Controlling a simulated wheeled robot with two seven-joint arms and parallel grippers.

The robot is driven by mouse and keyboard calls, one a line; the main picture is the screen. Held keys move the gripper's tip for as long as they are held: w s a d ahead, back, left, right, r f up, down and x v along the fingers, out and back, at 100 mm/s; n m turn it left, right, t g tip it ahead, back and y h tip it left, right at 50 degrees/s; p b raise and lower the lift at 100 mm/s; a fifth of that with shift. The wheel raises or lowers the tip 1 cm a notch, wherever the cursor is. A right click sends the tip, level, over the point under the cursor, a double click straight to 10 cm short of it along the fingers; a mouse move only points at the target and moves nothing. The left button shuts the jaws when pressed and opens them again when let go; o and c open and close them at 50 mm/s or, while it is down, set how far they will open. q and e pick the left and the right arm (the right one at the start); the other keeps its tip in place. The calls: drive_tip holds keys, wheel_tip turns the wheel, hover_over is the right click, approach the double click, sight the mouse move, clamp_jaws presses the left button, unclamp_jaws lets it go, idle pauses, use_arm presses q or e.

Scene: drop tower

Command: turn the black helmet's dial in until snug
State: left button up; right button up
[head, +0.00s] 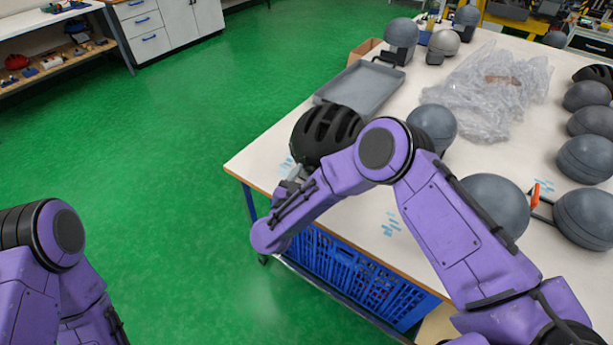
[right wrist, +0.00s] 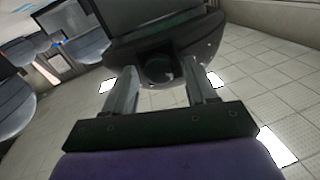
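The black helmet (head: 327,132) with vent slots sits near the left corner of the white table, partly hidden behind my right arm. In the right wrist view its dark shell edge (right wrist: 165,42) fills the top, with a round dark dial (right wrist: 160,68) at its lower edge. My right gripper (right wrist: 162,74) has its two fingers apart, one on each side of the dial, with what look like narrow gaps. In the head view my right gripper (head: 292,182) is beside the helmet's near side, mostly hidden by my arm. My left gripper is out of view.
The white table (head: 375,207) also holds a grey tray (head: 362,87), clear plastic wrap (head: 500,88) and several grey head forms, one (head: 433,125) close to my right arm. A blue crate (head: 345,272) is under the table. Green floor is clear at left.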

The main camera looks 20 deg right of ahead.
drive_tip(key=c, duration=0.8)
drive_tip(key=shift+m, duration=0.3)
drive_tip(key=m+b, duration=0.3)
drive_tip(key=m, duration=0.3)
drive_tip(key=shift+f, duration=0.15)
drive_tip(key=m+b, duration=0.2)
drive_tip(key=m, duration=0.1)
drive_tip(key=shift+s+d, duration=0.1)
drive_tip(key=shift+m+b, duration=1.1)
drive_tip(key=shift+m, duration=0.7)
